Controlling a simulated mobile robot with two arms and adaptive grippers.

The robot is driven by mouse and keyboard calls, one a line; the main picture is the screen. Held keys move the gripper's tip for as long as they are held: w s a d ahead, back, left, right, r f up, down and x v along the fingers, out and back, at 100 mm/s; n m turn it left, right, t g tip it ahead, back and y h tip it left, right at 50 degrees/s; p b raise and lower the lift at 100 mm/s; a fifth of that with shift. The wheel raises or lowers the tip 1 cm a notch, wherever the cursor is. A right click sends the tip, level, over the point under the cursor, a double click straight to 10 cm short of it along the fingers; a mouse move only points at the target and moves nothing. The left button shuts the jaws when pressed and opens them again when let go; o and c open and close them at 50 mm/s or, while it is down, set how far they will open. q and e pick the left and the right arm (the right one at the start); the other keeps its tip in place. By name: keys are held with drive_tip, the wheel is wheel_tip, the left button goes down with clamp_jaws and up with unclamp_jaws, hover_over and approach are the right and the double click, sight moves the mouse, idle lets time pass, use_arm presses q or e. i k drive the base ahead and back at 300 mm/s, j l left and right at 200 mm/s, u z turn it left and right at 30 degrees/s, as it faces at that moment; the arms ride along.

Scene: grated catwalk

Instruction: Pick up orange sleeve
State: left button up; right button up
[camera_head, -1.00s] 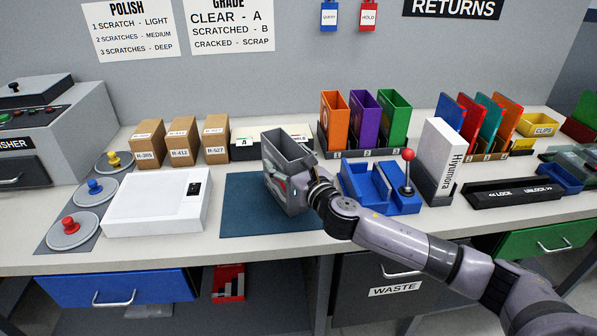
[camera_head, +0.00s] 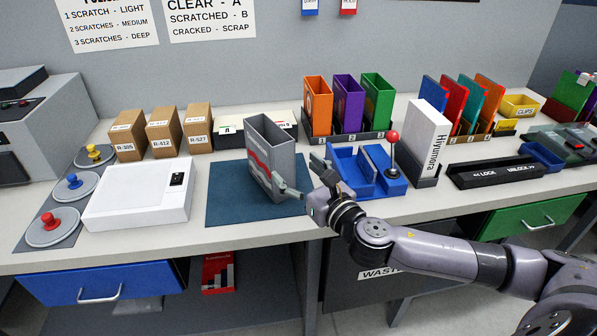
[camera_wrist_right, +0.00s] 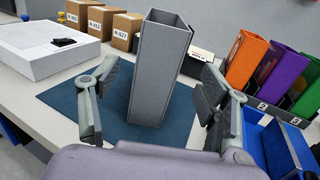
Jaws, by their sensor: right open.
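The orange sleeve (camera_head: 318,106) stands upright in the first slot of a dark rack (camera_head: 350,138) at the back, left of a purple sleeve (camera_head: 348,103) and a green sleeve (camera_head: 377,102). It also shows at the right of the wrist view (camera_wrist_right: 242,62). My right gripper (camera_head: 303,178) is open and empty, in front of the orange sleeve and just right of a grey sleeve (camera_head: 270,160). The grey sleeve stands upright and open-topped on the blue mat (camera_head: 228,192); in the wrist view it stands beyond the spread fingers (camera_wrist_right: 160,105). My left gripper is not in view.
A blue fixture (camera_head: 350,172) with a red-knobbed lever (camera_head: 393,138) sits right of my gripper. A white flat device (camera_head: 138,196) and several brown boxes (camera_head: 163,133) are left. The front counter strip is mostly clear.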

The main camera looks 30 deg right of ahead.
sight(318, 96)
drive_tip(key=z, duration=1.25)
